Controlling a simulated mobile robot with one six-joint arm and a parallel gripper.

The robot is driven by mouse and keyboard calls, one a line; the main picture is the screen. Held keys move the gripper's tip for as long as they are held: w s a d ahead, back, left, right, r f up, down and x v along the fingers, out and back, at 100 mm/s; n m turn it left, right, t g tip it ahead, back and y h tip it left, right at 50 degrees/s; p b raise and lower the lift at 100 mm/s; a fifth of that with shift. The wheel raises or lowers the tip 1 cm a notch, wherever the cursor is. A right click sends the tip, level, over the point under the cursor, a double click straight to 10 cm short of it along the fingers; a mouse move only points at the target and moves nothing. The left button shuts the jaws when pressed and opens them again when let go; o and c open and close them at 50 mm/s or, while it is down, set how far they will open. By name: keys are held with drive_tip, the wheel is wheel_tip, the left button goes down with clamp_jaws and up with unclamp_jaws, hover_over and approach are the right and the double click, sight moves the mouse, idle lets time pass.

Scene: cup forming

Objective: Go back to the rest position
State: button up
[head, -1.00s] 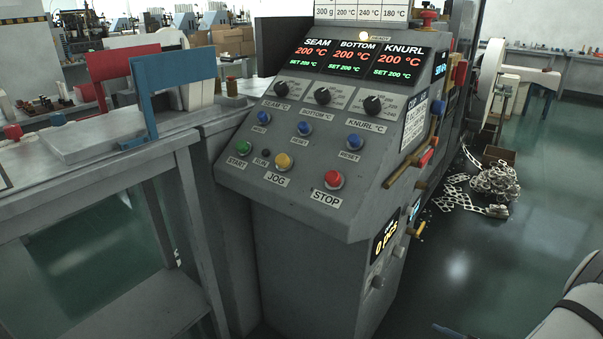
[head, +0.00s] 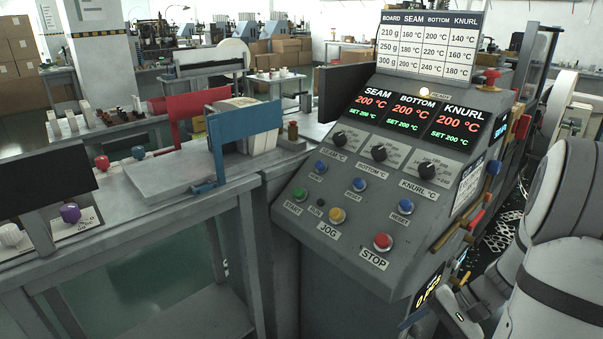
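My white arm (head: 565,285) fills the right edge of the head view, in front of the right side of the control machine. The end of my arm (head: 458,314) shows low at the right, near the bottom edge, beside the machine's lower counter display. My gripper's fingers cannot be made out clearly there, so I cannot tell whether they are open or shut. The grey control panel (head: 305,222) stands in the middle, with SEAM, BOTTOM and KNURL each reading 200 °C and the READY lamp lit.
A grey bench (head: 120,247) with a blue bracket (head: 245,127) and a red bracket (head: 190,103) adjoins the panel on the left. A board temperature chart (head: 430,47) stands above the panel. Cardboard boxes (head: 20,60) are at the back left. Green floor shows under the bench.

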drive_tip(key=s+a+r+n+t+h+p, duration=0.1)
drive_tip(key=a+r+n+h+p, duration=0.3)
drive_tip(key=r, duration=0.8)
drive_tip(key=s+a+r+n+t+h+p, duration=0.2)
drive_tip(key=s+a+r+n+h+p, duration=0.2)
drive_tip(key=r, duration=0.9)
drive_tip(key=a+h+p, duration=0.1)
drive_tip(key=a+p, duration=0.2)
drive_tip(key=p, duration=0.1)
